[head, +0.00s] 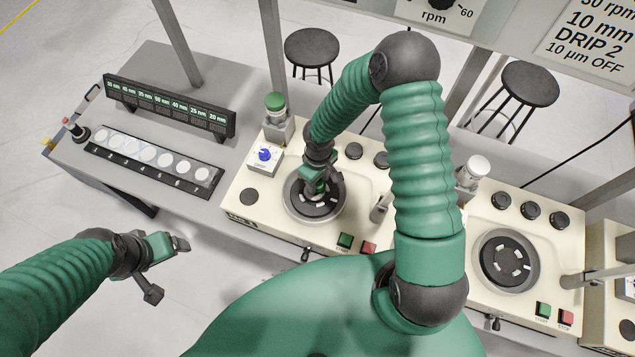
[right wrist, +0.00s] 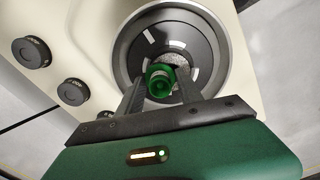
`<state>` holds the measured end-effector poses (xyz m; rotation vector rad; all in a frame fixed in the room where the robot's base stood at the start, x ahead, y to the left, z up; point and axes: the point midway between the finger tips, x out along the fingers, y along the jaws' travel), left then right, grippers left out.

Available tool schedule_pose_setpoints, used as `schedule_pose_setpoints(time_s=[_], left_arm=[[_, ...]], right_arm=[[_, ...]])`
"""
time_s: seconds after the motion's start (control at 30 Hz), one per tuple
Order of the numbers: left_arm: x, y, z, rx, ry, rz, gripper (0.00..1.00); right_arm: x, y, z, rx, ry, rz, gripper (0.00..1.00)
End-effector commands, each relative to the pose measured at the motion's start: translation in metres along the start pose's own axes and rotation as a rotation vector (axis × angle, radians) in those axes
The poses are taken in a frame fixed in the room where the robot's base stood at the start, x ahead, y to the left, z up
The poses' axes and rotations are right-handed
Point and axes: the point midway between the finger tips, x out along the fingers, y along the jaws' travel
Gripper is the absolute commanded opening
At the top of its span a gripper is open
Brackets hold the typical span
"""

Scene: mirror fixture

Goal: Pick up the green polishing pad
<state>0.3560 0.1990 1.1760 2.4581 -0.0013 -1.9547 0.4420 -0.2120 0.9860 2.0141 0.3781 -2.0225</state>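A green round piece (right wrist: 160,80) with a grey speckled part beside it is at the middle of the dark platter (right wrist: 122,55) in the right wrist view; it looks like the green polishing pad. My right gripper (right wrist: 160,84) has its two fingers apart, one on each side of the green piece, with small gaps showing. In the head view my right gripper (head: 313,188) points down over the left machine's platter (head: 298,207) and hides the piece. My left gripper (head: 168,270) is open and empty, over the floor at the left.
A green-topped post (head: 275,102) and a blue-knobbed box (head: 264,156) stand at the left machine's back left. A grey table (head: 180,120) holds a strip of white discs (head: 145,155) and a label panel (head: 170,105). A second machine (head: 505,262) is at the right.

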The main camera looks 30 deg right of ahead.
Motion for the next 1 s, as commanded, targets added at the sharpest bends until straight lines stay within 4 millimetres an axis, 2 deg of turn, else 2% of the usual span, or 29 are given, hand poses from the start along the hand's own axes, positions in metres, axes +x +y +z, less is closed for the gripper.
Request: schedule_pose_setpoints(time_s=[0.03,0.13,0.47,0.63,0.77,1.0], left_arm=[[0.000,0.000,0.000,0.000,0.000,0.000,0.79],[0.000,0.000,0.000,0.000,0.000,0.000,0.79],[0.001,0.000,0.000,0.000,0.000,0.000,0.79],[0.006,0.000,0.001,0.000,0.000,0.000,0.79],[0.011,0.000,0.003,0.000,0.000,0.000,0.79],[0.024,0.000,0.006,0.000,0.000,0.000,0.79]], right_arm=[[0.000,0.000,0.000,0.000,0.001,0.001,0.13],[-0.001,0.000,0.000,0.000,0.001,0.001,0.00],[-0.003,0.001,-0.001,0.000,0.001,0.001,0.00],[-0.017,0.001,-0.001,0.001,0.003,0.002,0.00],[-0.035,0.001,-0.001,0.002,0.005,0.003,0.00],[-0.037,0.056,-0.006,0.008,0.003,0.001,0.00]])
